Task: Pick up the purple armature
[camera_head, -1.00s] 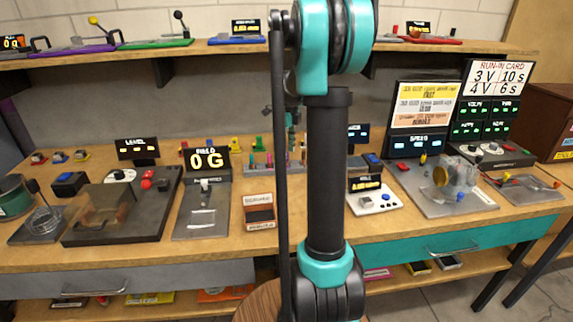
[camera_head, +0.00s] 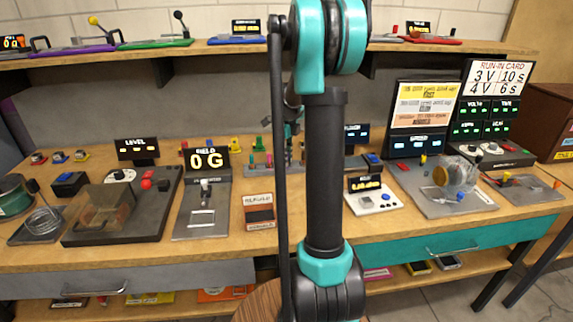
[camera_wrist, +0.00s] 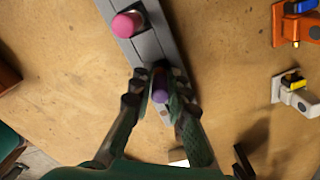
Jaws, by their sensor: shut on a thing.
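The purple armature (camera_wrist: 160,88) shows in the wrist view between the fingers of my gripper (camera_wrist: 161,84). My gripper is shut on it, over the grey slotted rack (camera_wrist: 160,42). I cannot tell whether the armature still touches the rack. A pink piece (camera_wrist: 126,24) sits in the same rack, apart from the fingers. In the head view the rack (camera_head: 262,170) stands at the back middle of the bench, and my arm hides part of it.
An orange device (camera_wrist: 293,28) and a white one (camera_wrist: 297,98) stand right of the rack in the wrist view. In the head view, a field meter (camera_head: 208,160) stands left of the rack and a white scale (camera_head: 376,203) right of it.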

